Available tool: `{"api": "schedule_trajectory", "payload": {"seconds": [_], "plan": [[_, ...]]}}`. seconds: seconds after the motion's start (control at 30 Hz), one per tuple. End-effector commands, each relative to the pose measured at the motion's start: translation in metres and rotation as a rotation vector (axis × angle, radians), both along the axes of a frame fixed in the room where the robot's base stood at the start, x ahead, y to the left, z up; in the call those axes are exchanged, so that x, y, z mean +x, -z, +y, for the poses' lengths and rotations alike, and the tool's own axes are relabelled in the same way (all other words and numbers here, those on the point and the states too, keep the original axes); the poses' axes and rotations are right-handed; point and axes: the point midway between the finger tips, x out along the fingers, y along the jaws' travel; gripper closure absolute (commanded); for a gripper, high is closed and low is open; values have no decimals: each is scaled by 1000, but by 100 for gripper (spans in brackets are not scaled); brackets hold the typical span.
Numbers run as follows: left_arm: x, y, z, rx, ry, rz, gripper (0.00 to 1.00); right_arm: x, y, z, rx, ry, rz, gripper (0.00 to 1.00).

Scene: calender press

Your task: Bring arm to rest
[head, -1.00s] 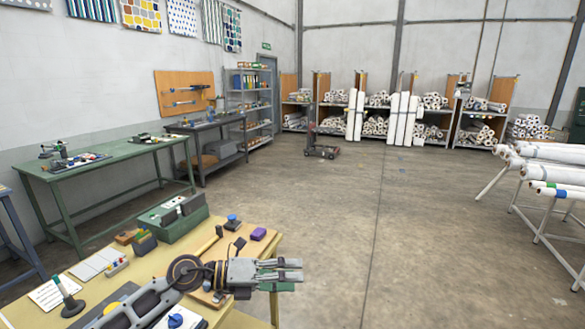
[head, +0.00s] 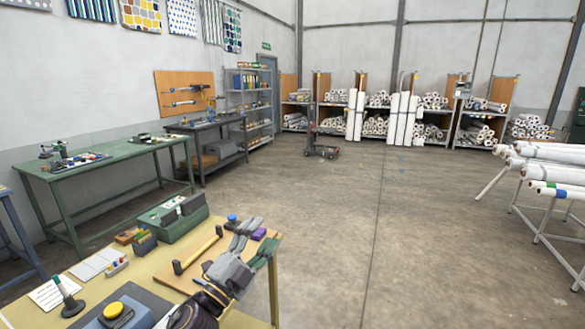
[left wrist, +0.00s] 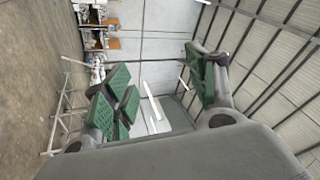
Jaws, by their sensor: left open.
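My left gripper (head: 254,238) is above the right part of the yellow-topped table in the head view, its fingers toward the back right. In the left wrist view its green-padded fingers (left wrist: 160,95) stand wide apart with nothing between them. Behind them that view shows wall, floor and roof beams. My left arm comes in from the bottom and hides part of the tabletop. My right gripper is not in view.
Open floor (head: 340,230) lies to the right.

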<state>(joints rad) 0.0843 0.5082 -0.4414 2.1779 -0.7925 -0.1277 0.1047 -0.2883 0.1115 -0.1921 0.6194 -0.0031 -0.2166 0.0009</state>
Motion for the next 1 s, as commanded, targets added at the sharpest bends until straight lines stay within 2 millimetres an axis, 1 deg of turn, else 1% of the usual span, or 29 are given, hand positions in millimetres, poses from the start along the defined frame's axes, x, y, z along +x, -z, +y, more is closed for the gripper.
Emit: {"api": "schedule_trajectory", "payload": {"seconds": [0.1,0.27,0.37,0.53,0.67,0.77,0.87,1.0], "plan": [[4,14,21,-88,-82,100,43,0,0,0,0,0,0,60],[7,40,49,-193,-190,242,43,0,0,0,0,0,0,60],[6,60,66,-252,-256,338,43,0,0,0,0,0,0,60],[-2,99,92,-342,-366,508,43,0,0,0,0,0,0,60],[-15,131,109,-402,-444,644,43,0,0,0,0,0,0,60],[-28,157,120,-443,-501,753,43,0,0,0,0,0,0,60],[-45,183,130,-479,-557,864,43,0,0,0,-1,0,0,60],[-73,218,140,-522,-630,1024,43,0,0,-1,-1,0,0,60]]}}
